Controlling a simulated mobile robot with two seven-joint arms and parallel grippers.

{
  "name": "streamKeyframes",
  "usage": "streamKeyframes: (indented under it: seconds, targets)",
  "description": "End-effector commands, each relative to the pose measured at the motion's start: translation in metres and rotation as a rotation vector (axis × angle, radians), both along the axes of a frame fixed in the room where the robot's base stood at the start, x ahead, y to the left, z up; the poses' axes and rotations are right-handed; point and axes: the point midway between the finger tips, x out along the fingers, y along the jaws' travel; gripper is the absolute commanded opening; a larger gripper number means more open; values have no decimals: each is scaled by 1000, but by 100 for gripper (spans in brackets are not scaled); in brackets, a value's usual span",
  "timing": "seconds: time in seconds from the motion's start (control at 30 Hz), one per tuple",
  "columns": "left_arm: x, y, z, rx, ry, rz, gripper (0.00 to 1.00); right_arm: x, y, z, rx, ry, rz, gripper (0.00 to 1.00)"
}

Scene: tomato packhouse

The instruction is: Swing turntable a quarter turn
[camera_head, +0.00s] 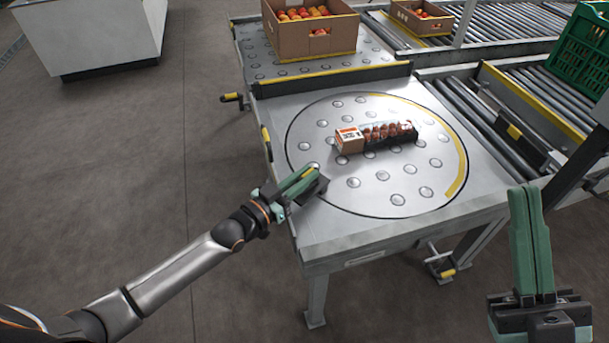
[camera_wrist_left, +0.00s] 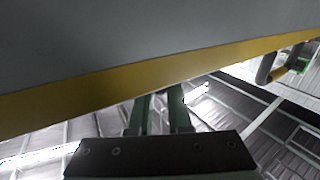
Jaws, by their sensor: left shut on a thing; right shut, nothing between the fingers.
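The round turntable (camera_head: 345,120) is set in the metal table and outlined by a dark ring, with a yellow arc along its right side. On it lies a small black tray (camera_head: 385,147) of tomatoes with an orange-and-white carton end (camera_head: 349,140). My left gripper (camera_head: 312,180) is at the turntable's left front rim, shut on a dark handle-like piece with a yellow mark; the fingers partly hide it. In the left wrist view a grey surface with a yellow edge (camera_wrist_left: 130,82) covers the fingertips. My right gripper (camera_head: 527,200) is shut and empty, apart from the table's right front.
A cardboard box of tomatoes (camera_head: 310,40) stands behind the turntable, beyond a raised dark bar (camera_head: 330,80). Roller conveyors (camera_head: 480,110) run along the right and back. A green crate (camera_head: 580,45) is at the far right.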

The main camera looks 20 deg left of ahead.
Motion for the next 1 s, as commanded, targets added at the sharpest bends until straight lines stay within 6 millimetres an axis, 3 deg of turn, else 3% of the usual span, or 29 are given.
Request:
streamKeyframes:
  seconds: [0.87, 0.93, 1.0]
  targets:
    - [-1, -2, 0, -4, 2, 2, 0, 0, 0, 2, 0, 2, 0, 0]
    - [-2, -5, 2, -7, 1, 10, 0, 6, -1, -1, 1, 38, -10, 0]
    - [-3, -10, 4, -10, -1, 25, 0, 21, -3, -17, -1, 132, -33, 0]
